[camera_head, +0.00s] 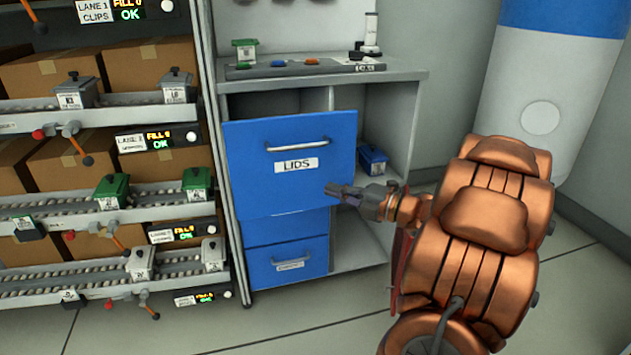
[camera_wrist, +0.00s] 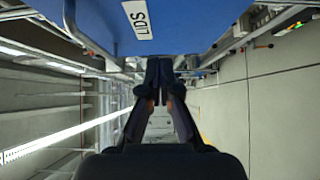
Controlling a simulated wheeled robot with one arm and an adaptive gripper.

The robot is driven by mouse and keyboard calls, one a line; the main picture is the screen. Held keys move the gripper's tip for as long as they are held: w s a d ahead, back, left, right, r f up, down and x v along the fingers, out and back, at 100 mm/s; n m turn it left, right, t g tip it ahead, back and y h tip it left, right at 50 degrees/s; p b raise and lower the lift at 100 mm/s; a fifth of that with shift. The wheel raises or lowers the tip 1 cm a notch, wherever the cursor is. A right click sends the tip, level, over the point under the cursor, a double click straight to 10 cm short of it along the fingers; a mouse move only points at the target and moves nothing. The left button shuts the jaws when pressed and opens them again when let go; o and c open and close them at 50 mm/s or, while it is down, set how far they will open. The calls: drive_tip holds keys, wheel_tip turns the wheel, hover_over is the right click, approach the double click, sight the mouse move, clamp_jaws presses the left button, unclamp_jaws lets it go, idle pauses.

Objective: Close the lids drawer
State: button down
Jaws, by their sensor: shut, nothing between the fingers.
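The blue lids drawer (camera_head: 289,184) is labelled LIDS and has a metal bar handle (camera_head: 298,147). In the head view its front looks larger than the drawer below and stands forward of the cabinet, so it appears pulled out. My gripper (camera_head: 332,189) is shut and empty, at the lower right part of the drawer front in that view. I cannot tell whether it touches the front. In the wrist view the shut fingers (camera_wrist: 160,65) point towards the lower edge of the blue drawer front (camera_wrist: 190,25), with the label upside down.
A second blue drawer (camera_head: 287,264) below looks shut. The cabinet worktop (camera_head: 400,77) holds small items. A blue bin (camera_head: 373,160) sits in the open shelf to the right. A rack with cartons and roller lanes (camera_head: 100,196) stands close on the left. The floor in front is clear.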

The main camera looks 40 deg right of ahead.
sight(304, 174)
drive_tip(key=w, duration=0.2)
drive_tip(key=w+b, duration=0.1)
drive_tip(key=w, duration=0.3)
drive_tip(key=shift+a+f, duration=0.1)
drive_tip(key=shift+a, duration=0.3)
drive_tip(key=shift+w+d+b, duration=0.4)
drive_tip(key=shift+w, duration=0.35)
drive_tip(key=shift+d, duration=0.1)
